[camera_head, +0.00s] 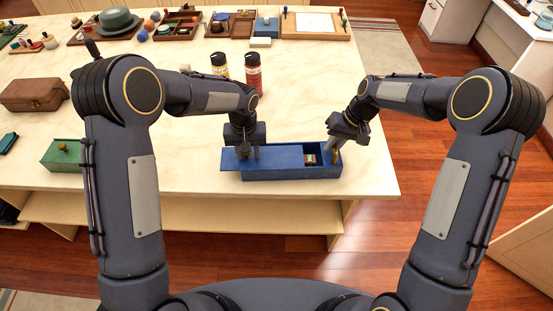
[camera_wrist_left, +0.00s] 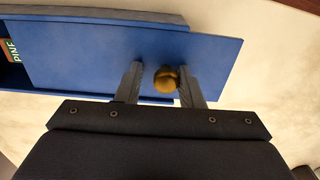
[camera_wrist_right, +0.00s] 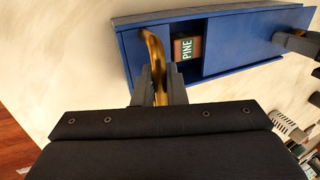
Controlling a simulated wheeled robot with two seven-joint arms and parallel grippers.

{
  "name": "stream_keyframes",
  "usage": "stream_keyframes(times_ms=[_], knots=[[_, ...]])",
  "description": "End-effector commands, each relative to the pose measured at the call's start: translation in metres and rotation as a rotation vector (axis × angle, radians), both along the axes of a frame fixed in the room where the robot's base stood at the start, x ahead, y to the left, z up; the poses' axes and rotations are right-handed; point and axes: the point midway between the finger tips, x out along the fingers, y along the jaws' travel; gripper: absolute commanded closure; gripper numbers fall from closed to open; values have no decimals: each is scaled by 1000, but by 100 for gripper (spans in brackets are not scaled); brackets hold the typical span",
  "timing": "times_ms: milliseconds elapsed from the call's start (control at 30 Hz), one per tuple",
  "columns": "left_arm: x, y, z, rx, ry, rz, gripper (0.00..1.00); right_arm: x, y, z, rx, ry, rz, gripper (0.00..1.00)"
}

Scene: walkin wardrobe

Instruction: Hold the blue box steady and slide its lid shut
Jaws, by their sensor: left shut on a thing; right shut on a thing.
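The blue box (camera_head: 290,174) lies on the pale table near its front edge. Its flat blue lid (camera_head: 282,155) overhangs the box's left end, and a gap is open at the right end. A block labelled PINE (camera_wrist_right: 188,49) shows in the gap. My left gripper (camera_head: 243,153) is shut on the lid's round brass knob (camera_wrist_left: 166,79), with a finger on each side. My right gripper (camera_head: 335,143) is shut on a curved brass handle (camera_wrist_right: 153,55) at the box's right end.
Two bottles, one yellow (camera_head: 220,65) and one red (camera_head: 253,74), stand behind the box. A green box (camera_head: 63,155) and a brown case (camera_head: 33,93) are to the left. The table's right edge is close to the box.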

Motion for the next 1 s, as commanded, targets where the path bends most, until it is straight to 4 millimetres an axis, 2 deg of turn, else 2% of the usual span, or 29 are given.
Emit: stream_keyframes(times_ms=[33, 1000], knots=[[-5, 0, -11, 9, 19, 0, 80, 1, -1, 0, -1, -3, 0, 100], [-1, -43, -11, 10, 16, -1, 80, 2, 0, 2, 2, -8, 0, 100]])
